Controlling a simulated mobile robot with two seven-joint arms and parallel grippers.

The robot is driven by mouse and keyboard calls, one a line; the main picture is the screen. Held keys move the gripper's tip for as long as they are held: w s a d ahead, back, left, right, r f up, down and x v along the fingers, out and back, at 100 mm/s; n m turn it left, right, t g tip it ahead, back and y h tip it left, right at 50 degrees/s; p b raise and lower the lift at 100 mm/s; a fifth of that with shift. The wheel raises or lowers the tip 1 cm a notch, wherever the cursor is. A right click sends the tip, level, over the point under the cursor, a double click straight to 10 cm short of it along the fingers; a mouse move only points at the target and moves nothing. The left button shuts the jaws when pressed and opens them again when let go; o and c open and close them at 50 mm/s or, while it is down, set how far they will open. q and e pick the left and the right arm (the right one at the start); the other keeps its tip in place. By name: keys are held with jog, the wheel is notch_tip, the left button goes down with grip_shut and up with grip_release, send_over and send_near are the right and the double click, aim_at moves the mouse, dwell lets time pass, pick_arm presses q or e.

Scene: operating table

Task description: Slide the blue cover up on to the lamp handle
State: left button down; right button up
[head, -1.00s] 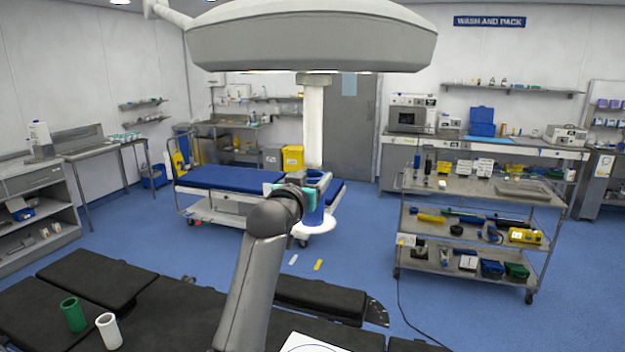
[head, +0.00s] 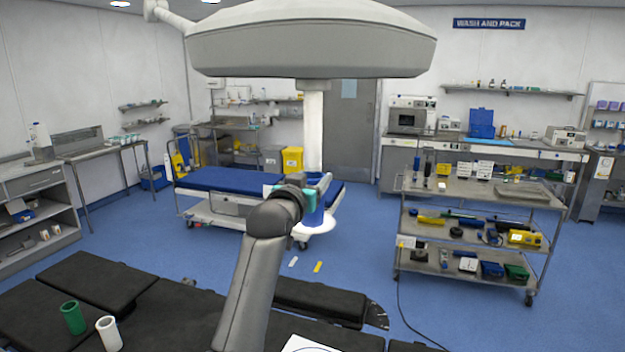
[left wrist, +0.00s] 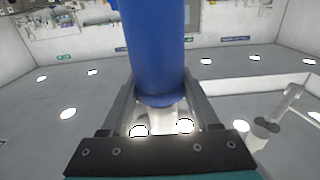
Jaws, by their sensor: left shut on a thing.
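The blue cover (head: 314,207) is an upright blue tube, held in my left gripper (head: 317,187) beneath the big lamp. The lamp handle (head: 313,130) is a pale column hanging from the lamp, in line above the cover. I cannot tell whether the cover's mouth is around the handle. My right gripper is not in view.
The lamp head (head: 310,50) spans the top. The black operating table (head: 180,315) lies in front, with a green tube (head: 73,318) and a white tube (head: 109,333) at left. A blue-topped trolley (head: 225,179) stands behind; a loaded cart (head: 480,225) is at right.

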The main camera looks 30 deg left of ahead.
aim_at(310, 124)
pick_arm(q)
jog(key=shift+r, duration=0.3)
dwell(0.6)
jog(key=shift+r, duration=0.35)
jog(key=shift+r, duration=2.45)
jog(key=shift+r, duration=0.35)
jog(key=shift+r, duration=0.3)
jog(key=shift+r, duration=0.3)
jog(key=shift+r, duration=1.3)
jog(key=shift+r, duration=0.35)
jog(key=shift+r, duration=0.3)
